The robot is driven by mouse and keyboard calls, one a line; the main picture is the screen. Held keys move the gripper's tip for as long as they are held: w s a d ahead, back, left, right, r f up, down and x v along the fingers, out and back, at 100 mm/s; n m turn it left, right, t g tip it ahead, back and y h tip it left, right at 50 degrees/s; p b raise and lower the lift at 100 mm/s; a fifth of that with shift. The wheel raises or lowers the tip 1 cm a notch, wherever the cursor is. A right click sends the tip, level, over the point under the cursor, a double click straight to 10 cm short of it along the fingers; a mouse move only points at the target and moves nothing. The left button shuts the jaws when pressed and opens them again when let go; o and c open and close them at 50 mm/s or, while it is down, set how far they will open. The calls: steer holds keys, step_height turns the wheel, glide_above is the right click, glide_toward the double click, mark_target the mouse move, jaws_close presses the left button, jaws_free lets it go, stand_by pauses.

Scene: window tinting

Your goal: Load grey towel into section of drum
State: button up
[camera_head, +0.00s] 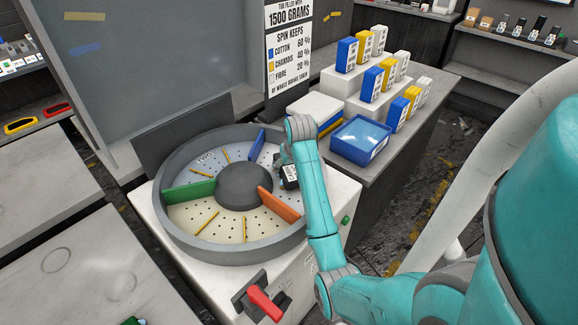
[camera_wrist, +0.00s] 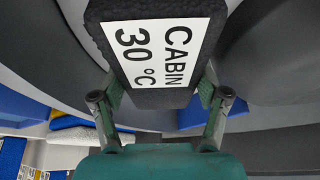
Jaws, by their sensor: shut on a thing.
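A dark grey block-like towel (camera_wrist: 165,98) with a white label reading "CABIN 30 °C" fills the top middle of the wrist view. My gripper (camera_wrist: 158,92) is shut on it, one finger on each side. In the head view my gripper (camera_head: 286,168) holds the towel (camera_head: 290,184) at the right side of the round grey drum (camera_head: 172,226), between the blue divider (camera_head: 257,145) and the orange divider (camera_head: 279,205). A green divider (camera_head: 189,192) stands on the left. I cannot tell whether the towel touches the drum floor.
The drum's hub (camera_head: 245,185) rises in the middle. A red lever (camera_head: 264,304) sticks out at the front. A blue tray (camera_head: 360,140) and several coloured boxes stand on the counter to the right. A sign (camera_head: 289,45) stands behind the drum.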

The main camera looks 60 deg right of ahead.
steer(key=shift+f, duration=0.3)
steer(key=o, duration=1.3)
steer(key=shift+c, duration=0.2)
steer(key=shift+v, duration=3.75)
steer(key=shift+f, duration=0.1)
